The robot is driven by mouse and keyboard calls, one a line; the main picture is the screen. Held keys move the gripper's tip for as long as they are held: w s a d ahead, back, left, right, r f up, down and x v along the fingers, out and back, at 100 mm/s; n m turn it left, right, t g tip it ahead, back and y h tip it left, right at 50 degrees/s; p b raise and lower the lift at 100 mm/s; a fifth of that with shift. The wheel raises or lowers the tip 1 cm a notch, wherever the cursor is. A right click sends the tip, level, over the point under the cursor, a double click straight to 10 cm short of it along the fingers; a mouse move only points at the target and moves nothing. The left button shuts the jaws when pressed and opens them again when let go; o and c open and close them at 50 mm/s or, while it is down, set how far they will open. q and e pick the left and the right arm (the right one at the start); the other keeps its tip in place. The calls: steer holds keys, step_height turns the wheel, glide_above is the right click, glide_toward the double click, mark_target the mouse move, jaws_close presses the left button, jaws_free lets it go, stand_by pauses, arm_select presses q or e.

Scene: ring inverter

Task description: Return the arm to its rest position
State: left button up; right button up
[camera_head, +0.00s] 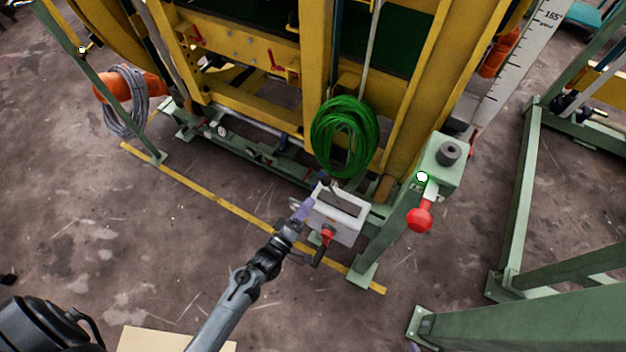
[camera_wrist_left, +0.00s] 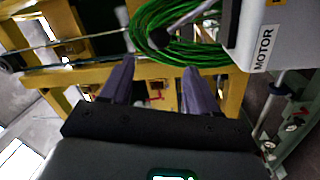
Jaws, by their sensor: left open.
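My left arm (camera_head: 236,300) reaches up from the bottom of the head view. Its gripper (camera_head: 302,212) has purple fingers and is close to the left side of a pale grey open-topped box (camera_head: 347,228) on the yellow and green machine. I cannot tell whether it touches the box. In the left wrist view the two purple fingers (camera_wrist_left: 157,82) stand apart with nothing between them. A grey box marked MOTOR (camera_wrist_left: 262,40) is to their right in that view. My right gripper is not in view.
A red-handled lever (camera_head: 326,238) sits at the box's front. A green cable coil (camera_head: 344,137) hangs above it; it also shows in the left wrist view (camera_wrist_left: 160,32). A red ball knob (camera_head: 419,220) sticks out at the right. Bare concrete floor (camera_head: 150,245) lies left of the arm.

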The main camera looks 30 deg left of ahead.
arm_select(q)
steer(key=s+r+m+g+p, duration=0.1)
steer(key=s+r+m+g, duration=0.4)
steer(key=s+m+g, duration=0.4)
steer(key=s+r+m+g+p, duration=0.1)
steer(key=s+r+m+g, duration=0.3)
steer(key=s+m+g, duration=0.45)
step_height(320, 180, up, 27)
steer(key=s+n+t+p, duration=0.1)
steer(key=n+t+p, duration=0.1)
steer(key=p, duration=2.4)
steer(key=shift+s+a+f+y, duration=0.2)
steer(key=shift+s+a+y, duration=0.1)
steer(key=shift+y, duration=0.1)
